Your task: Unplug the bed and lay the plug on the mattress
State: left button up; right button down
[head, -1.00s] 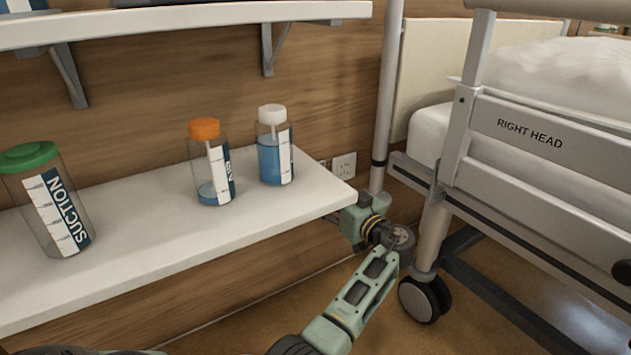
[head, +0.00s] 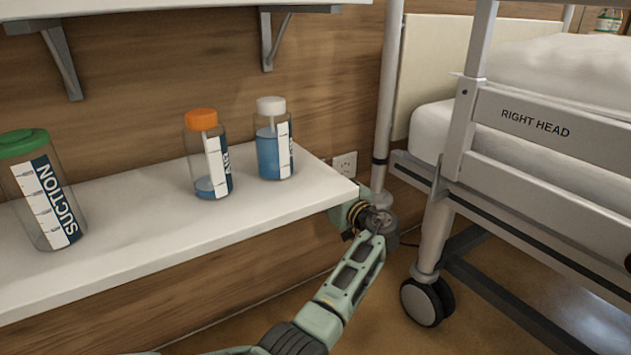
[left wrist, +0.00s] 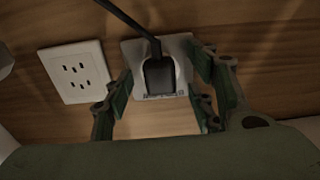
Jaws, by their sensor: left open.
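In the left wrist view a black plug (left wrist: 159,76) sits in a white wall socket (left wrist: 182,48), with its black cord (left wrist: 128,22) running up and to the left. My left gripper (left wrist: 163,92) is open, with its fingers on either side of the plug. I cannot tell whether they touch it. In the head view my left arm reaches beneath the shelf's right end; its fingers and the plug are hidden there. The bed's mattress (head: 432,128) shows pale behind the rail (head: 540,125) marked RIGHT HEAD. My right gripper is out of view.
A second, empty socket (left wrist: 74,72) is left of the plug. The white shelf (head: 110,215) carries a SUCTION jar (head: 45,195), an orange-capped bottle (head: 208,160) and a white-capped bottle (head: 272,145). The bed's caster (head: 425,302) and post stand right of my arm.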

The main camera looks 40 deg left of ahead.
pick_arm(q)
jog(key=shift+b, duration=0.6)
dwell(0.6)
jog(key=shift+c, duration=0.2)
grip_shut()
dwell(0.5)
jog(key=shift+d, duration=0.15)
jog(key=shift+v, duration=2.9)
